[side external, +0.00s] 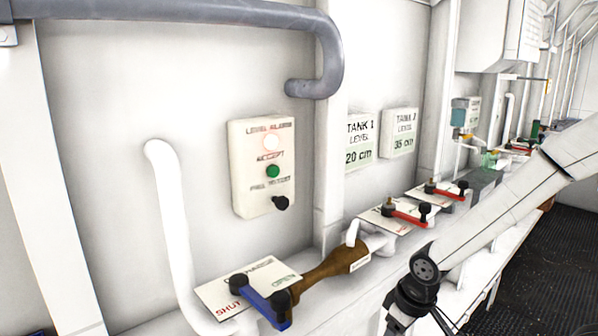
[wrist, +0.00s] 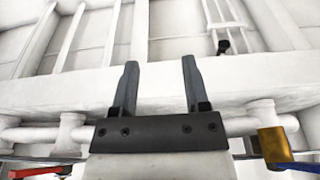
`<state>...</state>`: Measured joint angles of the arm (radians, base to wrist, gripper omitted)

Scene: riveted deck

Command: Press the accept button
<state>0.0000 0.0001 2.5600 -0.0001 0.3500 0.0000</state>
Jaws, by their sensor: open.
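The level alarm box (side external: 244,190) is a cream panel on the white wall in the side external view. A green button (side external: 273,171) sits in the middle, below the lettering that seems to read ACCEPT. A black knob (side external: 280,203) is at the bottom. My gripper (wrist: 160,85) is open and empty in the wrist view, its two dark fingers apart. In the side external view my arm is at the lower right, well away from the box; the fingers are mostly cut off by the bottom edge. The box is not visible in the wrist view.
A grey pipe (side external: 190,14) bends down above the box. A white pipe (side external: 172,220) rises to its left. Below are a blue valve handle (side external: 262,300) and red valve handles (side external: 405,214). Tank level signs (side external: 360,140) hang to the right. The wall around the box is clear.

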